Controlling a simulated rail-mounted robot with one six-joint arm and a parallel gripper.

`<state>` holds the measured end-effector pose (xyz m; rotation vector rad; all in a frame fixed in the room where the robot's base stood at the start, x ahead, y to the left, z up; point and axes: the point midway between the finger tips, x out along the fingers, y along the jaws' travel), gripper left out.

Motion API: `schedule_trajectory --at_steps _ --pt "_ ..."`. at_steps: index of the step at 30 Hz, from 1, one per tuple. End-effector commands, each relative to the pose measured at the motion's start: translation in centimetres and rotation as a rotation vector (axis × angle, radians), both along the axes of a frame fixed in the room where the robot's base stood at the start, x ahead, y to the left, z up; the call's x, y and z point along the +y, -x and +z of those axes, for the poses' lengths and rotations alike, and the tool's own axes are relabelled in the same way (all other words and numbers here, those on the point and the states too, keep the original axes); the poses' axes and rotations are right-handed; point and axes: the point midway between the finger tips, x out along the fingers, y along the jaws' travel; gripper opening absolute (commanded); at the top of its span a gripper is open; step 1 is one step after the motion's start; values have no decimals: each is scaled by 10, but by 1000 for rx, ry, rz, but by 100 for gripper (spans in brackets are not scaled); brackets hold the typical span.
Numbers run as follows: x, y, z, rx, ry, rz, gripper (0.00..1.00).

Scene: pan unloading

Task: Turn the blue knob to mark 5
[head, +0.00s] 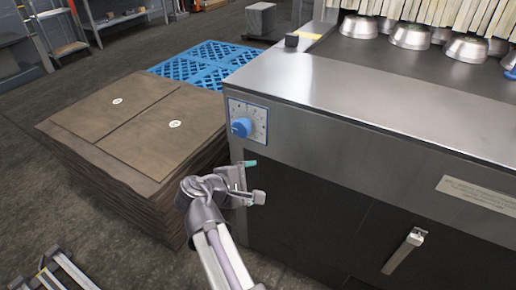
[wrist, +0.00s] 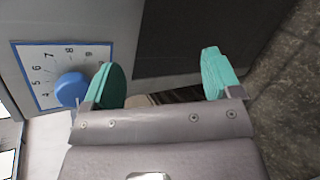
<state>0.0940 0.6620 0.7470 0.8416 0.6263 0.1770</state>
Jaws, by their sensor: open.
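The blue knob (head: 241,127) sits on a white, blue-edged dial plate (head: 261,128) at the left end of the steel machine's front. In the wrist view the knob (wrist: 71,90) is at the left, and marks from 4 to 9 are readable on the plate (wrist: 28,60). Which mark the knob points at cannot be told. My gripper (head: 256,180) is open and empty, below the knob in the head view. In the wrist view my gripper's (wrist: 163,77) left teal finger overlaps the knob's right edge; the knob is not between the fingers.
The steel machine (head: 370,100) has a dark lower front with a door handle (head: 404,250). A stack of brown sheets (head: 80,130) stands close on the left, with a blue pallet (head: 200,62) behind. Metal bowls (head: 410,36) stand on the machine's top. A ladder-like frame (head: 65,270) lies at lower left.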

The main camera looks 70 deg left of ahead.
Motion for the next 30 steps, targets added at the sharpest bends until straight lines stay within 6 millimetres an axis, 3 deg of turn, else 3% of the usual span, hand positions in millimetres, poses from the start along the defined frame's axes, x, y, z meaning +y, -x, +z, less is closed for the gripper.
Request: schedule_trajectory --at_steps 1,3,7,14,19,30 --pt "27 40 -5 -130 43 121 84" --pt "53 66 21 -360 131 249 84" --pt "74 65 59 -684 310 344 84" --pt "75 66 64 -792 434 389 84" --pt "85 54 64 -788 433 385 84" --pt "135 -10 63 -785 432 384 84"
